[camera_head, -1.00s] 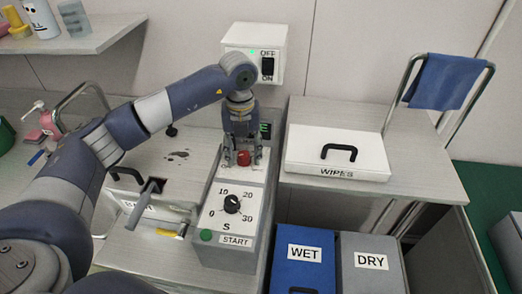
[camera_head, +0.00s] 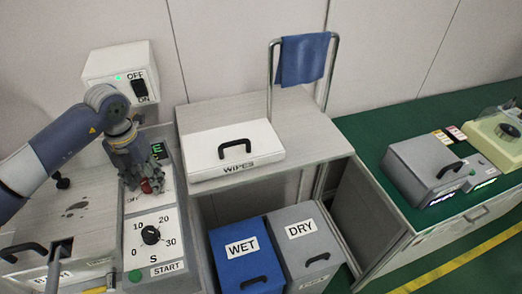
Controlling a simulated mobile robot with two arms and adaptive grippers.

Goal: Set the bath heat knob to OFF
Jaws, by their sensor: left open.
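My left gripper (camera_head: 143,183) is open and points down over the upper part of a grey control box (camera_head: 188,258). A small red round part (camera_head: 147,188) shows at its fingertips; I cannot tell whether they touch it. Nearer on the same box is a black dial (camera_head: 150,235), marked 10, 20, 30 and S, with a START label (camera_head: 167,267) and a green button (camera_head: 135,276). I see no label reading bath heat, so I cannot tell which knob that is. A white wall box (camera_head: 110,65) has a black OFF/ON switch (camera_head: 140,89). My right gripper is out of view.
A white WIPES box (camera_head: 205,143) stands on the shelf right of the control box. A blue WET bin (camera_head: 240,257) and grey DRY bin (camera_head: 305,250) stand below. A blue cloth (camera_head: 302,58) hangs on a rail. A grey case (camera_head: 415,165) sits on the green bench.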

